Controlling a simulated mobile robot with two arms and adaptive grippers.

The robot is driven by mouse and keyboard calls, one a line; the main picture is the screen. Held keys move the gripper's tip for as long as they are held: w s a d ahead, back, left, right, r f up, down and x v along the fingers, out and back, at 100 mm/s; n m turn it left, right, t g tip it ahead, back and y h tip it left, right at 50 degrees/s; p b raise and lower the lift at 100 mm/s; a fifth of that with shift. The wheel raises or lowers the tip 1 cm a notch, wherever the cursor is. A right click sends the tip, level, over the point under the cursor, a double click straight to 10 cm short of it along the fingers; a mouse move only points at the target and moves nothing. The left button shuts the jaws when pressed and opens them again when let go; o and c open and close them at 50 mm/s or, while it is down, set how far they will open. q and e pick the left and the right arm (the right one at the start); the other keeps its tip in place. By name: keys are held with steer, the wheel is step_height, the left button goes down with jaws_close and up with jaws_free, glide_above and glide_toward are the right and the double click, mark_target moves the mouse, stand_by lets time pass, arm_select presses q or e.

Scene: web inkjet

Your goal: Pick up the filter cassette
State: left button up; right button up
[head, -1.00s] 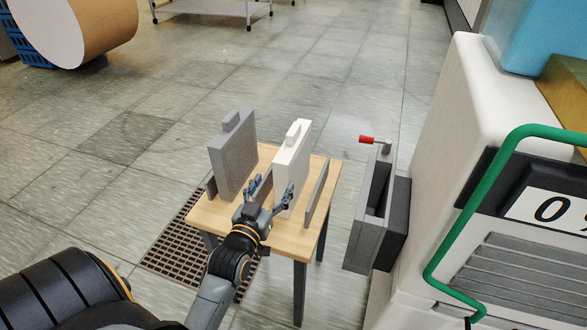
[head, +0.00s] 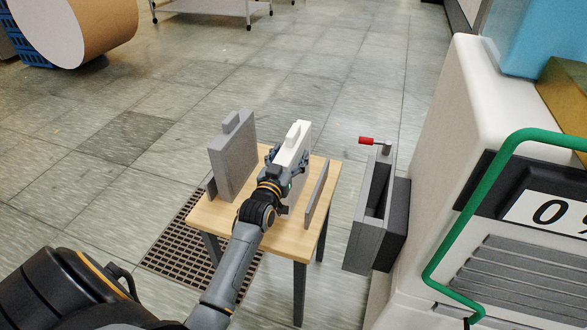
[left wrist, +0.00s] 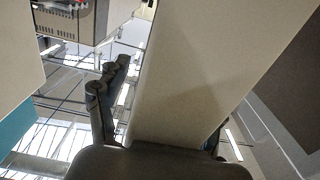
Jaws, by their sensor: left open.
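A white filter cassette (head: 297,139) with a small top handle stands upright on a small wooden table. A similar grey cassette (head: 232,158) stands upright to its left. My left gripper (head: 287,160) is open, with one finger on each side of the white cassette; whether they touch it cannot be told. In the left wrist view, a broad pale panel (left wrist: 195,65), apparently the white cassette, rises between the fingers. The left finger (left wrist: 104,100) shows clearly; the other is mostly hidden. My gripper and arm cover the cassette's lower part. My right gripper is out of view.
The table (head: 222,222) has low grey rails, one (head: 316,193) right of the white cassette. An open dark slot holder (head: 374,210) with a red-knobbed lever (head: 367,141) juts from the white machine (head: 440,130) at right. A green tube handle (head: 462,228) fronts the machine. Floor behind the table is clear.

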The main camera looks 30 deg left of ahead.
arm_select(q)
jaws_close()
steer(key=shift+r, duration=0.1)
steer(key=shift+r, duration=0.1)
stand_by(0.3)
